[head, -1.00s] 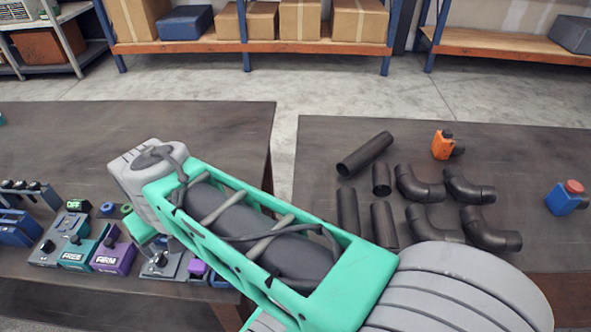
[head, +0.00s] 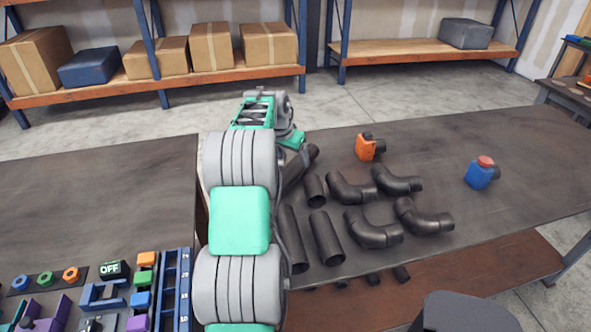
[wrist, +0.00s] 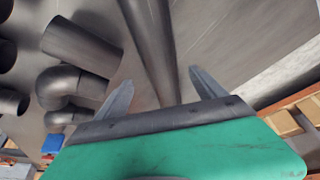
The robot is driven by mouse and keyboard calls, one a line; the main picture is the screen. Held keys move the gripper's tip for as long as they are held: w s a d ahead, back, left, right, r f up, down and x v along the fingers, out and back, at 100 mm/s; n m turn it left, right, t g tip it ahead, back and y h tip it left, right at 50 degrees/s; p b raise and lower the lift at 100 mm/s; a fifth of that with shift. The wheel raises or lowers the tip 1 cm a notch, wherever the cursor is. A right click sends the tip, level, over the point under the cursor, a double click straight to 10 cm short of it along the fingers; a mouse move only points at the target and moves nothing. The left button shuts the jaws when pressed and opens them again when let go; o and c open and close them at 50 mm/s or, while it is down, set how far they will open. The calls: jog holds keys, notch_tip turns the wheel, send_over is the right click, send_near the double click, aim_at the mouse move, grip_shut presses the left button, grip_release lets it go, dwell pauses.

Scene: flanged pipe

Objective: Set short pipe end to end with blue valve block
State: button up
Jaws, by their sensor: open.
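The blue valve block (head: 480,174), with a red cap and a dark side stub, stands at the right of the right-hand table. A short dark pipe (head: 315,190) lies left of the elbows. A short dark pipe also shows at the upper left of the wrist view (wrist: 82,47), apart from my fingers. My gripper (wrist: 162,92) is open and empty above the table. A longer dark pipe (wrist: 150,45) runs beneath the space between the fingers. A blue piece (wrist: 52,145) shows small at the lower left there. My arm hides the fingers in the head view.
Several black elbows (head: 375,230) and two pipes (head: 327,238) lie near the short pipe. An orange block (head: 366,147) stands behind them. The left table (head: 100,200) holds coloured parts in front. The right table's far right is clear.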

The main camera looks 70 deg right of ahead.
aim_at(294, 163)
jog(key=p+x, duration=0.2)
jog(key=x, duration=0.4)
jog(key=shift+w+d+f, duration=0.15)
jog(key=shift+d, duration=0.05)
jog(key=shift+f, duration=0.1)
jog(key=shift+f+b, duration=0.25)
jog(key=shift+b, duration=0.15)
grip_shut()
dwell(0.9)
jog(key=shift+r, duration=0.15)
